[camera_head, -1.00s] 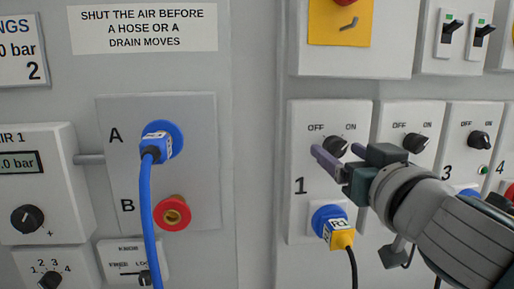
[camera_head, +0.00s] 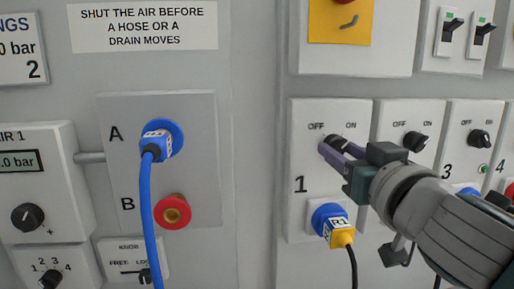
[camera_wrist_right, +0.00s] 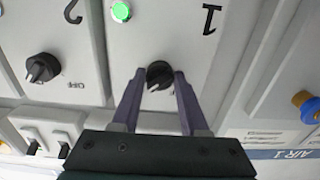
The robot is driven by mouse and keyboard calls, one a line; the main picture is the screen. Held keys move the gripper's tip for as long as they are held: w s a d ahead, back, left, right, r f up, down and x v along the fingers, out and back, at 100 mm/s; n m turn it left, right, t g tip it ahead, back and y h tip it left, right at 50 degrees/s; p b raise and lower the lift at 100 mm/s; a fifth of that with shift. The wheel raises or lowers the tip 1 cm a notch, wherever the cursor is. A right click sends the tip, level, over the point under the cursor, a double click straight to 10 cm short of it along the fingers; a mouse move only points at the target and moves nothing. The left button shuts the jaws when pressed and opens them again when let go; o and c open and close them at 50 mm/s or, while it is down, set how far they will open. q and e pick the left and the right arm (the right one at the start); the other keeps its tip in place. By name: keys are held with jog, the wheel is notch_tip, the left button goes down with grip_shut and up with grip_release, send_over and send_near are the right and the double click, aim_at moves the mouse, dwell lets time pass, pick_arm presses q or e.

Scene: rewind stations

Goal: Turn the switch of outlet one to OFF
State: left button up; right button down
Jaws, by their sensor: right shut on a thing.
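Outlet one is the white panel (camera_head: 301,222) marked 1, with OFF at the left and ON at the right above its black round switch (camera_head: 337,140). My right gripper (camera_head: 333,150) reaches in from the right and its fingers are shut on that switch, partly covering it in the head view. In the right wrist view, the switch (camera_wrist_right: 159,73) sits between the two purple fingertips (camera_wrist_right: 160,79). Which way the switch points is hard to tell. A green lamp (camera_wrist_right: 121,11) on the outlet one panel is lit. My left gripper is not in view.
A blue and yellow plug (camera_head: 340,230) with a black cable sits below the switch. Outlet two's switch (camera_head: 415,141) is close at the right, partly above my arm. A blue hose (camera_head: 148,210) hangs from port A at the left. Bare wall lies between.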

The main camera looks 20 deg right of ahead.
jog(key=shift+n, duration=0.4)
jog(key=n, duration=0.3)
jog(key=shift+n+p, duration=0.3)
jog(key=shift+p, duration=0.05)
jog(key=n, duration=0.4)
jog(key=shift+r+p, duration=0.1)
jog(key=shift+p, duration=0.3)
jog(key=n, duration=0.5)
jog(key=shift+p, duration=0.4)
jog(key=shift+n+p, duration=0.35)
jog(key=shift+n, duration=1.95)
jog(key=shift+c, duration=2.1)
grip_release()
